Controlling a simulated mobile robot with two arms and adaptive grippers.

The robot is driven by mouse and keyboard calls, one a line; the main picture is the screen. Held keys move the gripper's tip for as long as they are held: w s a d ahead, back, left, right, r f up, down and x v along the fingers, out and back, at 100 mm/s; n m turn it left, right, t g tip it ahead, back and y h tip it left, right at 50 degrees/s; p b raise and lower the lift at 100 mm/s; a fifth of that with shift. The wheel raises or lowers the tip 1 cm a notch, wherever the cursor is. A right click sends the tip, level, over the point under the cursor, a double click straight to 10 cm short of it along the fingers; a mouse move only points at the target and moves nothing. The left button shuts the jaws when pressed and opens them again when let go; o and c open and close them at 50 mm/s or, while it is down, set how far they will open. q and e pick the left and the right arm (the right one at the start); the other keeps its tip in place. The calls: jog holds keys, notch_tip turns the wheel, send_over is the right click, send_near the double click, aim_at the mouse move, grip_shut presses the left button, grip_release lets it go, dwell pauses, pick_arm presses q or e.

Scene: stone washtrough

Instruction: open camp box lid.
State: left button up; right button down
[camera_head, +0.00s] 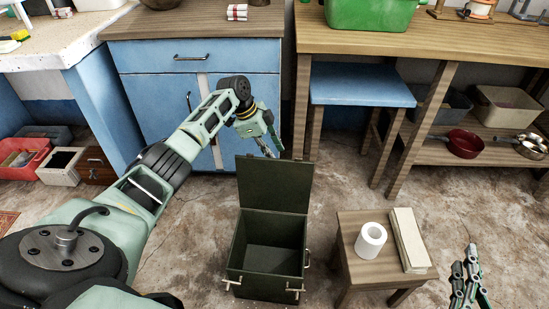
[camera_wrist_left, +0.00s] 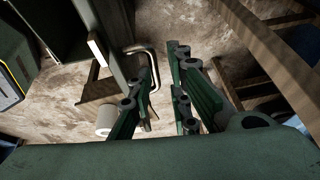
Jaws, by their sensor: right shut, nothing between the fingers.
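The camp box (camera_head: 268,245) is a dark green box on the floor, and its inside shows empty. Its lid (camera_head: 274,184) stands upright at the back edge, open. Small pale latches (camera_head: 294,289) show on its front. My left gripper (camera_head: 271,150) is just behind and above the lid's top edge, its fingers apart with nothing between them. In the left wrist view its two fingers (camera_wrist_left: 165,85) show a gap, and a dark green panel, likely the lid (camera_wrist_left: 122,40), is beside them. My right gripper (camera_head: 471,277) is shut and empty, low at the right.
A small wooden stool (camera_head: 358,270) with a white roll (camera_head: 370,241) and a pale block (camera_head: 409,238) stands right of the box. A blue cabinet (camera_head: 160,105) is behind my left arm. A blue-topped stool (camera_head: 360,86) stands under the wooden bench. Floor between is clear.

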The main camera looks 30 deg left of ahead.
pick_arm(q)
jog(key=v, duration=0.7)
jog(key=shift+r, duration=0.35)
jog(key=shift+s+a, duration=0.15)
